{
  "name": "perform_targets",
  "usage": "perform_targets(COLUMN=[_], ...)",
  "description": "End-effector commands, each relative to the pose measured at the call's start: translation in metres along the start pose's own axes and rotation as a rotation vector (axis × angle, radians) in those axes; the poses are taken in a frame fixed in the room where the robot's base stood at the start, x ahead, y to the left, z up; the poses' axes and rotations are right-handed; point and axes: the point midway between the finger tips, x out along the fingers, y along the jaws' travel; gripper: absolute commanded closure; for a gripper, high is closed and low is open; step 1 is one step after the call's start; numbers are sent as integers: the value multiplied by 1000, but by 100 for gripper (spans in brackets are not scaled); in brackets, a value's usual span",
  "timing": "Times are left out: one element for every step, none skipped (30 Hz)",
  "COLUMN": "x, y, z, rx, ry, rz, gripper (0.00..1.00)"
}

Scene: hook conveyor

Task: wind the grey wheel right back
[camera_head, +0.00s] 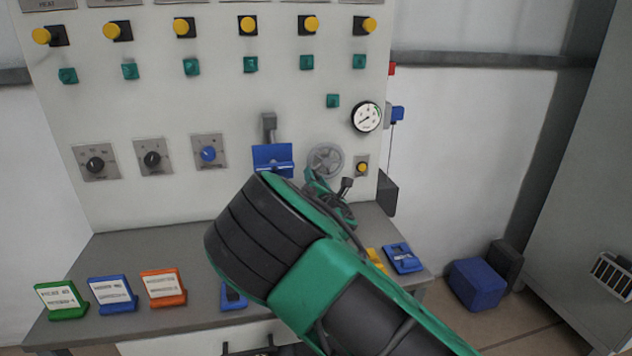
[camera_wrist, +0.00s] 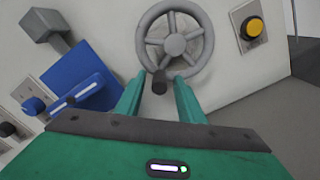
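The grey wheel (camera_head: 326,160) is a spoked handwheel on the pale panel, above the bench. In the wrist view the wheel (camera_wrist: 175,42) fills the top middle, with a short dark handle (camera_wrist: 160,81) standing out at its lower rim. My gripper (camera_wrist: 161,88) points at the wheel, its two green fingers apart, one on each side of the handle. A small gap seems to show on both sides of the handle, so I see no clear grip. In the head view my gripper (camera_head: 331,188) is just below the wheel, and my arm hides part of the bench.
Left of the wheel is a blue slotted unit (camera_head: 272,158) with a grey lever. Right of it is a yellow button (camera_head: 362,166), with a round gauge (camera_head: 367,117) above. Colored labelled stands line the bench (camera_head: 205,290).

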Motion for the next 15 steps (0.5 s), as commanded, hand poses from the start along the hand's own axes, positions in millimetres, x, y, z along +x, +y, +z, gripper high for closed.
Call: perform_targets(x=[1,1,1,1,1,1,1,1,1,1,1,1,0,0,0], y=[0,0,0,0,-1,-1,-1,-1,-1,-1,-1,-1,-1,-1,-1], z=[0,0,0,0,0,1,1,1,1,1,1,1,1,1,1], rx=[0,0,0,0,0,0,0,0,0,0,0,0,0,0,0], ry=[0,0,0,0,0,-1,-1,-1,-1,-1,-1,-1,-1,-1,-1], rz=[0,0,0,0,-1,-1,-1,-1,-1,-1,-1,-1,-1,-1,-1], gripper=[65,65,65,65,65,65,65,70,79,86,94,100,100,100,100])
